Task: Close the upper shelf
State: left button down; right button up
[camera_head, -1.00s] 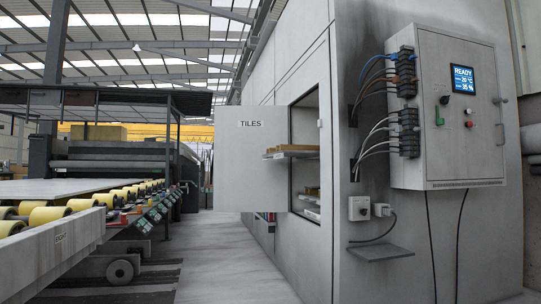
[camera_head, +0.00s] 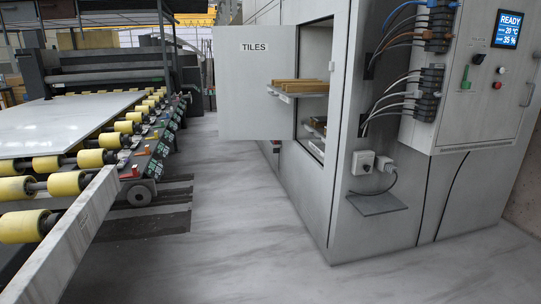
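A grey cabinet (camera_head: 345,150) stands at the right of the head view, with an opening in its left face. Its door (camera_head: 250,95), marked TILES, is swung open to the left. The upper shelf (camera_head: 285,93) sticks out of the opening, and brown tiles or boards (camera_head: 298,85) lie on it. A lower shelf (camera_head: 316,146) with some items shows inside the opening; it is partly hidden by the frame. Neither of my grippers is in view.
A roller conveyor with yellow rollers (camera_head: 70,183) carries a pale slab (camera_head: 60,122) at the left. A control box (camera_head: 475,75) with cables and a small ledge (camera_head: 376,204) are on the cabinet's front. The floor between (camera_head: 220,210) is clear.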

aim_at(302, 89)
jog(key=i, duration=2.2)
jog(key=j+u, duration=0.05)
jog(key=j, duration=0.05)
